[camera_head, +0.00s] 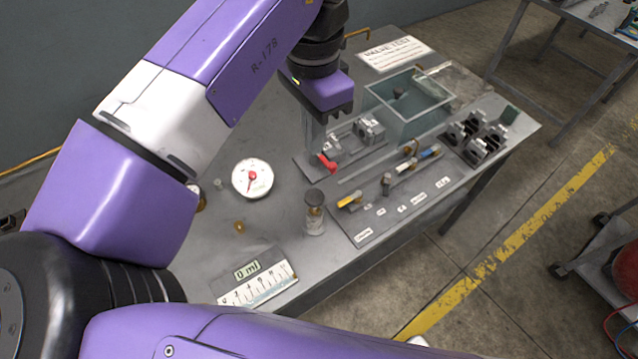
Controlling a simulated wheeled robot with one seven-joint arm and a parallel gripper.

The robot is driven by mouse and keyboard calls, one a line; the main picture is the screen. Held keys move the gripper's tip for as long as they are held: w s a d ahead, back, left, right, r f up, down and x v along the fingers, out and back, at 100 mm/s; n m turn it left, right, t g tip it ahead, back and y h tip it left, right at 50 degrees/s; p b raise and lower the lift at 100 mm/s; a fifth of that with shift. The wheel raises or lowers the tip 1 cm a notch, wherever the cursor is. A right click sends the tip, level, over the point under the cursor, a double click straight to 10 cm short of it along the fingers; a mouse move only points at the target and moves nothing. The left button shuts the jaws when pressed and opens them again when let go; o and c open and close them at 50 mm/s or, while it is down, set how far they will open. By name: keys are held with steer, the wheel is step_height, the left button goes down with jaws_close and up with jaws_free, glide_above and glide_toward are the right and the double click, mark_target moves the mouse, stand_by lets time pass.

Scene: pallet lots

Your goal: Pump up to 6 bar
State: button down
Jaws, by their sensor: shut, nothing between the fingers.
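A round white gauge (252,181) with a red needle lies on the grey bench; its numbers are too small to read. To its right stands a short cylinder with a dark round top (315,200), pump-like, though I cannot be sure it is the pump. A grey block fitting (368,131) and a red lever (327,164) sit on a plate behind it. My gripper (313,146) hangs from the purple wrist above the back of that plate, shut and empty. It is apart from the gauge and the dark-topped cylinder. Its fingertips are hard to make out.
A clear tank (408,112) stands behind the fitting, near a VALVE TEST sign (396,53). A panel (400,205) holds parts with yellow and blue handles. Black holders (478,137) stand right.

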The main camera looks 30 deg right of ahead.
mark_target(315, 196)
stand_by(0.3)
step_height(315, 196, down, 14)
steer(key=p, duration=0.2)
steer(key=shift+p, duration=0.35)
steer(key=shift+f+b, duration=0.95)
steer(key=shift+f, duration=0.9)
steer(key=shift+s, duration=0.1)
